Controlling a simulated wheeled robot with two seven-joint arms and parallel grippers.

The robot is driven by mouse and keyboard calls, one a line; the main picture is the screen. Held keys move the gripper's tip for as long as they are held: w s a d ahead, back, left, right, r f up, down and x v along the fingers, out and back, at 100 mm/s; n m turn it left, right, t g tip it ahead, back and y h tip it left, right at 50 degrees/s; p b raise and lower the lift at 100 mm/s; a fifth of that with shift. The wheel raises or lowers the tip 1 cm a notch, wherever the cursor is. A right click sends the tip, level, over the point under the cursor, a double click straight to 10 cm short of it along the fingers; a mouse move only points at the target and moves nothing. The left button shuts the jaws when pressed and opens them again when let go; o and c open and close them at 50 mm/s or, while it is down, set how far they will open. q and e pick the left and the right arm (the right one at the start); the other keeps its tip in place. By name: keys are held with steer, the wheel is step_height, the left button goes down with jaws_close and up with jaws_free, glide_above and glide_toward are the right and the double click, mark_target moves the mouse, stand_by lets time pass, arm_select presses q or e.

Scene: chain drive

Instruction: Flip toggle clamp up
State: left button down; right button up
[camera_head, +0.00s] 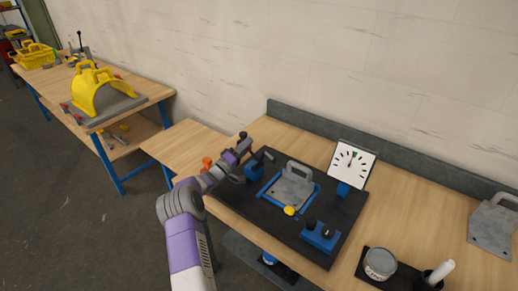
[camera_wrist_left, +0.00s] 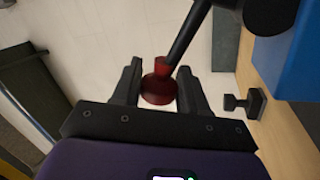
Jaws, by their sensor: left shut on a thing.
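The toggle clamp (camera_head: 254,172) has a blue body and stands at the left end of the dark fixture board (camera_head: 240,208). In the left wrist view its black lever (camera_wrist_left: 188,36) slants down to a red knob (camera_wrist_left: 158,88). My left gripper (camera_head: 244,143) is beside the clamp, and in the wrist view its two fingers (camera_wrist_left: 158,90) close around the red knob. Part of the clamp is hidden behind my wrist in the head view. My right gripper does not show.
On the board are a grey plate with a handle (camera_head: 292,187), a yellow knob (camera_head: 290,210), a blue block (camera_head: 320,237) and a white dial (camera_head: 351,163). A round tin (camera_head: 380,264) stands at the right. The wall (camera_head: 330,60) rises behind the bench.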

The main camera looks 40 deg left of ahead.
arm_select(q)
steer(key=shift+a+f+n+y+b, duration=0.3)
steer(key=shift+f+n+y, duration=0.1)
steer(key=shift+n, duration=0.4)
steer(key=shift+a+f+n+y+b, duration=0.3)
steer(key=shift+f+n+y, duration=0.1)
steer(key=shift+n, duration=0.4)
steer(key=shift+s, duration=0.1)
steer(key=c, duration=0.7)
jaws_free()
steer(key=v, duration=0.7)
steer(key=shift+s+a+p, duration=0.1)
steer(key=shift+s+p, duration=0.15)
steer(key=shift+p, duration=0.05)
steer(key=shift+f, duration=0.1)
